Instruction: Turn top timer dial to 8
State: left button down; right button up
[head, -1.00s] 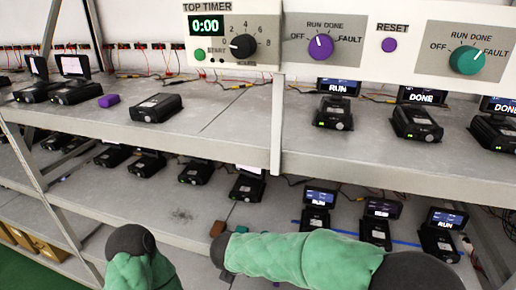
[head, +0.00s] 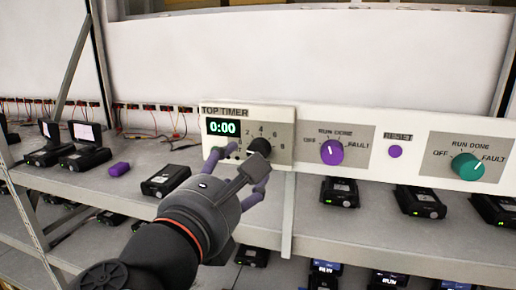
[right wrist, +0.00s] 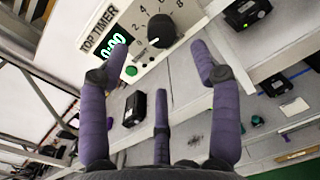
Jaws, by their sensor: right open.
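The top timer (head: 247,112) is a white panel with a green 0:00 display (head: 223,127) at the left of the control strip. Its black dial (head: 260,146) has a scale up to 8; in the right wrist view the dial (right wrist: 161,31) shows its white pointer away from the 8, toward the low end. My right gripper (head: 238,166), with purple fingers, is just in front of the panel, below and left of the dial. In the right wrist view its fingers (right wrist: 160,62) are spread, empty, with the dial beyond them, apparently untouched. My left gripper is out of view.
Right of the timer sit a purple knob (head: 332,152), a purple reset button (head: 395,151) and a teal knob (head: 467,167). Black devices (head: 166,180) and a purple block (head: 119,169) stand on the shelf below.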

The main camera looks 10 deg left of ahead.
aim_at(261, 145)
jog(key=w+p, duration=0.1)
jog(key=w, duration=0.8)
jog(key=shift+d+p, duration=0.3)
jog(key=shift+w, duration=0.1)
